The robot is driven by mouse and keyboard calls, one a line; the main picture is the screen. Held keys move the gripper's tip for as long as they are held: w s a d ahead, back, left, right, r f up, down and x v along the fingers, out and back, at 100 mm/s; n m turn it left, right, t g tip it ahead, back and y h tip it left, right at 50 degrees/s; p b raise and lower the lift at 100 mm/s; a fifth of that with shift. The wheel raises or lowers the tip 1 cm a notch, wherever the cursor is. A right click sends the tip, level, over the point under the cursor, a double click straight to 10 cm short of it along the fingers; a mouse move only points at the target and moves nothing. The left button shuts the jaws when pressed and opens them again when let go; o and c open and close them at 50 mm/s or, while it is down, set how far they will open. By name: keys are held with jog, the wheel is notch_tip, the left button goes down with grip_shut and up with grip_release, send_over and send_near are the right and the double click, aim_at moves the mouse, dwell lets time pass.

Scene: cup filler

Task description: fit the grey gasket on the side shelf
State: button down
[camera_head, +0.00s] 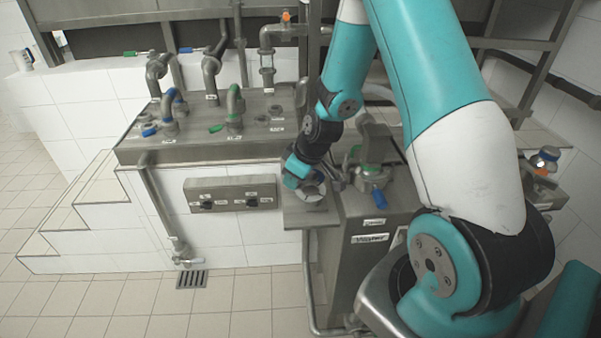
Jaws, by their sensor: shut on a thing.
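My gripper (313,186) is at the end of the teal arm, low over the side shelf (296,216), a small metal ledge on the left of the steel cabinet. It is shut on a small pale grey ring-like thing, which looks like the grey gasket (313,194). The gasket is close above the shelf or touching it; I cannot tell which. My wrist hides part of the gasket and the back of the shelf.
Just right of my gripper are pipe fittings with a green ring and a blue handle (378,196). A steel counter with several bent taps (234,110) stands behind left. A control panel (234,194) is on the tiled wall. The tiled floor in front is clear.

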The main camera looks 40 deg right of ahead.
aim_at(304, 183)
jog(key=shift+w+d+f+n+b, duration=0.1)
jog(key=shift+d+f+n+b, duration=0.35)
jog(key=shift+f+b, duration=0.3)
jog(key=shift+w+d+f+n+b, duration=0.1)
jog(key=shift+d+f+n+b, duration=0.35)
jog(key=shift+b, duration=0.45)
jog(key=shift+d+f+b, duration=0.1)
jog(key=shift+f+b, duration=1.2)
jog(key=shift+f, duration=0.35)
jog(key=c, duration=0.9)
grip_release()
jog(key=shift+c, duration=0.2)
jog(key=shift+r, duration=0.1)
jog(key=w+p+v, duration=0.2)
jog(key=p+v, duration=0.2)
jog(key=v, duration=1.7)
jog(key=shift+r, duration=0.8)
jog(key=shift+s, duration=0.1)
